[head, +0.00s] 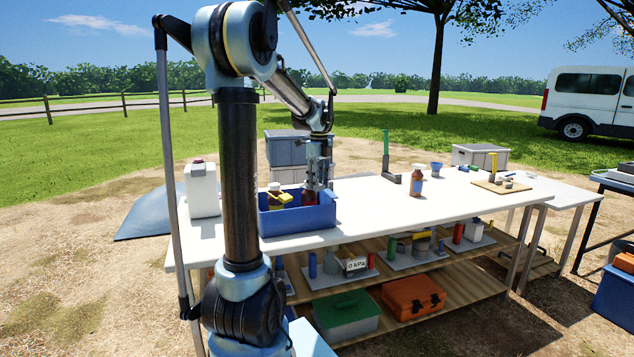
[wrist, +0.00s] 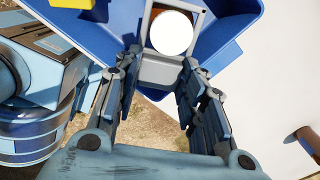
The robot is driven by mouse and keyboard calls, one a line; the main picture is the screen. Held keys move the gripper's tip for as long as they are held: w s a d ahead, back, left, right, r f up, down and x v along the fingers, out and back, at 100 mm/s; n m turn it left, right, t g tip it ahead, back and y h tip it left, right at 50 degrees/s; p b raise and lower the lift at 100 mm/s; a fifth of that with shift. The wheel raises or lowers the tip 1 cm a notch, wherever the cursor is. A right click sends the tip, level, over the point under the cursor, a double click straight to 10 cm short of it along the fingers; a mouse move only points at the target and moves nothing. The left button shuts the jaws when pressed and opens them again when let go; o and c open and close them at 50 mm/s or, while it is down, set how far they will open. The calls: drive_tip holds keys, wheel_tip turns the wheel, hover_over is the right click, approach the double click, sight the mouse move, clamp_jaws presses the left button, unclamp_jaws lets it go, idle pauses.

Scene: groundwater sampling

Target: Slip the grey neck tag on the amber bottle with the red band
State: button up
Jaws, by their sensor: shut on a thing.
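My gripper (wrist: 160,100) is shut on the grey neck tag (wrist: 160,72), a flat piece with an open frame at its far end. In the wrist view a bottle's round white cap (wrist: 171,33) shows inside that frame, with a sliver of brown bottle beside it. I cannot tell how far down the neck the tag sits. In the head view my gripper (head: 318,172) points down over the blue crate (head: 300,221), at an amber-brown bottle (head: 309,197) standing in its right part. Its band is not clear to see. The tag is hidden there.
Another amber bottle (head: 275,188) with a yellow tag (head: 286,197) stands in the crate's left part. A white jug (head: 201,188) stands left of the crate. An amber bottle with a blue band (head: 416,183) and a green upright (head: 386,155) stand on the white table (head: 360,215) to the right.

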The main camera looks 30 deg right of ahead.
drive_tip(key=shift+f, duration=0.1)
drive_tip(key=o, duration=0.9)
wheel_tip(320, 180, up, 12)
idle(0.4)
idle(0.6)
